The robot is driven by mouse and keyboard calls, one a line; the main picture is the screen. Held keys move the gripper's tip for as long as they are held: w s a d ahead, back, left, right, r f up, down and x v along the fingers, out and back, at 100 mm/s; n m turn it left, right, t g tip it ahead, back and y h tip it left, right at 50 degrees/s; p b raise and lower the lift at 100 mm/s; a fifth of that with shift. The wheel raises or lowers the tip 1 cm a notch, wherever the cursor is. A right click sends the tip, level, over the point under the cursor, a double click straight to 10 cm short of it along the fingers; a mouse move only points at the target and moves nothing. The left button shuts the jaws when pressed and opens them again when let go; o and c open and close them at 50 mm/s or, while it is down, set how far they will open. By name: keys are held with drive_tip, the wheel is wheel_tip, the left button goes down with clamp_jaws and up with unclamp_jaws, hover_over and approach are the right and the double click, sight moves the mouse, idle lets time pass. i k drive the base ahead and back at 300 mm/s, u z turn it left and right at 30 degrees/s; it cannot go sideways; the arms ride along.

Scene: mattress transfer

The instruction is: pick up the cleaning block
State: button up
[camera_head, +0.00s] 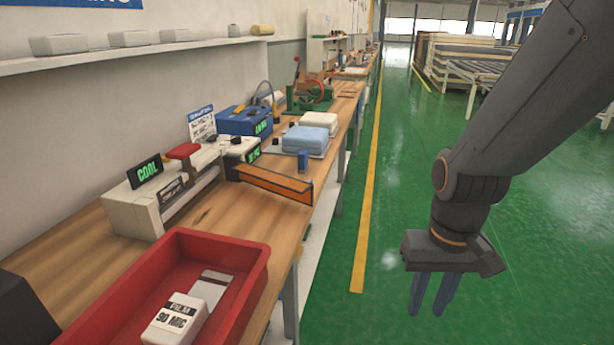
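My gripper (432,306) hangs at the right, pointing down over the green floor, to the right of the bench. Its two dark fingers are apart with nothing between them. No object is clearly marked as the cleaning block. A small dark blue block (303,160) stands at the bench's right edge, in front of a light blue pad (306,139). My gripper touches none of these.
The wooden bench (85,262) runs away along the left wall. On it stand a white sealer (130,212) with a "COOL" display, an orange-edged bar (275,184), a blue box (243,120) and a green machine (310,97). The floor (400,150) beside the bench is clear.

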sight(302, 155)
drive_tip(key=z, duration=0.6)
drive_tip(key=i, duration=2.95)
drive_tip(key=u, duration=4)
drive_tip(key=k, duration=0.25)
drive_tip(key=z, duration=0.35)
